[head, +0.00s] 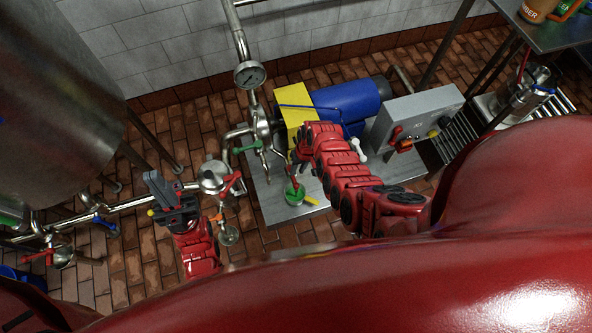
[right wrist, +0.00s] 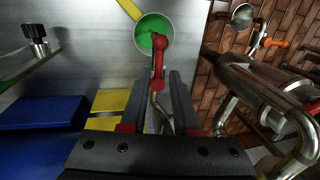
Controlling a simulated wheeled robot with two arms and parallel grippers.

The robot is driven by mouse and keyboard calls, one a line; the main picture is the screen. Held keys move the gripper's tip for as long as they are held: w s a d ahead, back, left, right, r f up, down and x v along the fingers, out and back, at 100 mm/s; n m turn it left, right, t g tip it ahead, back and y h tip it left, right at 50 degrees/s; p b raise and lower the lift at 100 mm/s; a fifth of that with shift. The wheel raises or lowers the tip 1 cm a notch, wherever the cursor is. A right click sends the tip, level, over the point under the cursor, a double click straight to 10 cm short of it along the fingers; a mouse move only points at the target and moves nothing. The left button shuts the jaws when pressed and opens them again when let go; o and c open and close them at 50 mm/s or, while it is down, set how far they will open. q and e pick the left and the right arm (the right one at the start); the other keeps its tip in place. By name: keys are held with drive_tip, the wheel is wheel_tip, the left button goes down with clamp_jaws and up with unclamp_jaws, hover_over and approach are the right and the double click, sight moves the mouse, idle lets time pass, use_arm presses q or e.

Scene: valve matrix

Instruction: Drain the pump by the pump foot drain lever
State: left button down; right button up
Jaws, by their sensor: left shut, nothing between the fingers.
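A red lever (head: 296,186), apparently the pump foot drain lever, stands over a small white-rimmed bowl (head: 291,198) with a green inside, at the pump's foot. The lever (right wrist: 159,60) and bowl (right wrist: 140,38) also show in the right wrist view. My right gripper (right wrist: 159,78) is open, with its fingers on either side of the lever's near end and gaps visible beside it. It also shows in the head view (head: 296,165), partly hiding the lever. The pump's blue motor (head: 345,100) and yellow guard (head: 296,105) are behind. My left gripper (head: 160,192) is shut and empty, left of the pump.
A grey control box (head: 415,112) stands right of the motor. Steel piping with a green lever (head: 246,148), a red lever (head: 231,184) and a gauge (head: 250,74) rises left of the pump. A yellow piece (head: 312,200) lies beside the bowl. A large steel tank (head: 50,90) fills the left.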

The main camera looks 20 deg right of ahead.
wheel_tip(320, 180, up, 12)
drive_tip(key=d, duration=0.2)
drive_tip(key=shift+d+f, duration=0.15)
drive_tip(key=shift+f, duration=0.05)
drive_tip(key=shift+w, duration=0.1)
